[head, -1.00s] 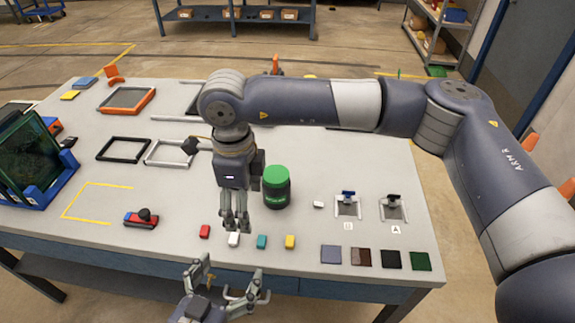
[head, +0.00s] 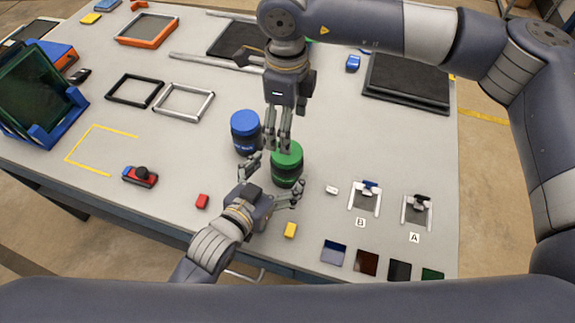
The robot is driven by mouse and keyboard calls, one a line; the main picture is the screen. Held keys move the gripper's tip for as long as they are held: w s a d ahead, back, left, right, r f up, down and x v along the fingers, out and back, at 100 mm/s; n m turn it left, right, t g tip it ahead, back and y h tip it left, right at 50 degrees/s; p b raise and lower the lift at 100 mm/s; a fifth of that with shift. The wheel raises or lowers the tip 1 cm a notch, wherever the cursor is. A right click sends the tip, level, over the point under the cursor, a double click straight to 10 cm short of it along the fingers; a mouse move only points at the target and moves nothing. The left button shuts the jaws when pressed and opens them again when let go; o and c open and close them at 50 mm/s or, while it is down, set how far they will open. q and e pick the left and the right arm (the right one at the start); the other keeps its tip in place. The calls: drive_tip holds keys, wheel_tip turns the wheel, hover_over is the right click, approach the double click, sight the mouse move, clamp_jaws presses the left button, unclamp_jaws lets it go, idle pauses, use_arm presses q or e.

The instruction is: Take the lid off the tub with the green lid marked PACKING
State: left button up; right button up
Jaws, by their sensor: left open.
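The tub with the green lid (head: 289,154) stands upright on the table, its dark body (head: 287,171) below the lid; I cannot read its label. My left gripper (head: 274,176) reaches in from below with its fingers spread wide. One finger is left of the tub and the other is at its lower right; I cannot tell whether they touch it. My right gripper (head: 279,148) points down from above, its fingertips overlapping the lid's upper left edge in the picture. Its fingers look near each other, but I cannot tell whether they hold anything.
A blue tub (head: 244,131) stands close behind and left of the green-lidded one. A red block (head: 202,201), a yellow block (head: 290,230) and a small white block (head: 332,190) lie nearby. Clamps (head: 369,194) are on the right.

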sight(287, 165)
use_arm(q)
drive_tip(key=shift+x, duration=2.25)
clamp_jaws()
use_arm(e)
drive_tip(key=m, duration=2)
use_arm(q)
drive_tip(key=shift+f, duration=0.1)
use_arm(e)
drive_tip(key=m, duration=0.6)
drive_tip(key=shift+w+m, duration=0.1)
drive_tip(key=shift+m, duration=0.3)
drive_tip(key=shift+f, duration=4)
drive_tip(key=shift+c, duration=0.2)
